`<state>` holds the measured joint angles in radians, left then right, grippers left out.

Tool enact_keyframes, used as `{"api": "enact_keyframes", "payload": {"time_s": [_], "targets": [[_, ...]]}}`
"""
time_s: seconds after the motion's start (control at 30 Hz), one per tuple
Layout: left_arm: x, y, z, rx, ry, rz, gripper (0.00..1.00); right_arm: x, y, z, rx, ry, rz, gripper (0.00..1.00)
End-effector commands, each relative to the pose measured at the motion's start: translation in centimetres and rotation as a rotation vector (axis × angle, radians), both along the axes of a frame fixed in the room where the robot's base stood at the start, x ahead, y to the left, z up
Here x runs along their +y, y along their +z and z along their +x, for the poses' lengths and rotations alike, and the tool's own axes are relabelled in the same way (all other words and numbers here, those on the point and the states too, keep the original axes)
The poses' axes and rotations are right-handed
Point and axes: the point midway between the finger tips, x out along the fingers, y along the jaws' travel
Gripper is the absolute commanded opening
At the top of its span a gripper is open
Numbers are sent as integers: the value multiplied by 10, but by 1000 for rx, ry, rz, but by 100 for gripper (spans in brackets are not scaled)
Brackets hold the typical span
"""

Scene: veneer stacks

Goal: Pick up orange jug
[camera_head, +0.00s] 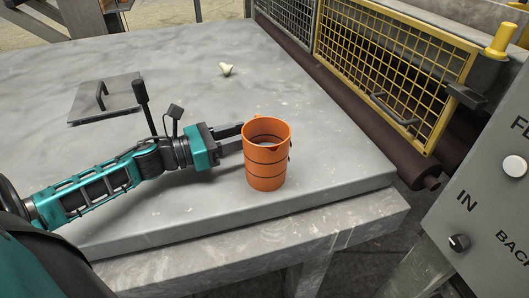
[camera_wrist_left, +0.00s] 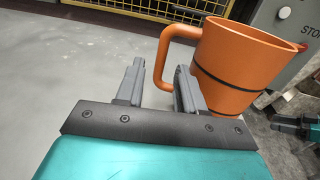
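The orange jug (camera_head: 267,168) stands upright near the front edge of the grey table, with dark bands around its body. Its open top and looped handle (camera_wrist_left: 166,52) show in the left wrist view. My left gripper (camera_head: 238,138) reaches in from the left at the jug's handle side. Its two fingers are apart in the left wrist view (camera_wrist_left: 158,78), with the handle at and just beyond the gap between them. I cannot tell whether a finger touches the jug. A small teal and black part at the right edge of the wrist view seems to be my right gripper (camera_wrist_left: 292,124).
A grey plate with a handle (camera_head: 106,101) lies on the table (camera_head: 190,60) at the left. A small pale piece (camera_head: 226,69) lies farther back. A yellow mesh guard (camera_head: 390,65) and dark roller (camera_head: 350,110) run along the right side. A control panel (camera_head: 485,200) stands front right.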

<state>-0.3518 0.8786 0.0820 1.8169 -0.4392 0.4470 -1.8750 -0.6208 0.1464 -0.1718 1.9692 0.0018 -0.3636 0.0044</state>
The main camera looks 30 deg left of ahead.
Motion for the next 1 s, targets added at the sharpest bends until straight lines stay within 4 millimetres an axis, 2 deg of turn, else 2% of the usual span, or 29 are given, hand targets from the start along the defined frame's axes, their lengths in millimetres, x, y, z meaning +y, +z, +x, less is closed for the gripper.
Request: {"api": "enact_keyframes", "payload": {"time_s": [0.33, 0.7, 0.77, 1.0], "targets": [[-21, 4, 33, -2, 0, 0, 38, 0, 0, -1, 4, 1, -2, 54], [-26, 3, 39, 0, 0, 0, 38, -1, -3, -2, 8, 0, -3, 54], [-26, 3, 38, 0, 0, 0, 34, -1, -3, -2, 7, 0, -3, 54], [-25, 3, 38, 0, 0, 0, 11, 0, -1, -1, 4, -2, -1, 54]]}}
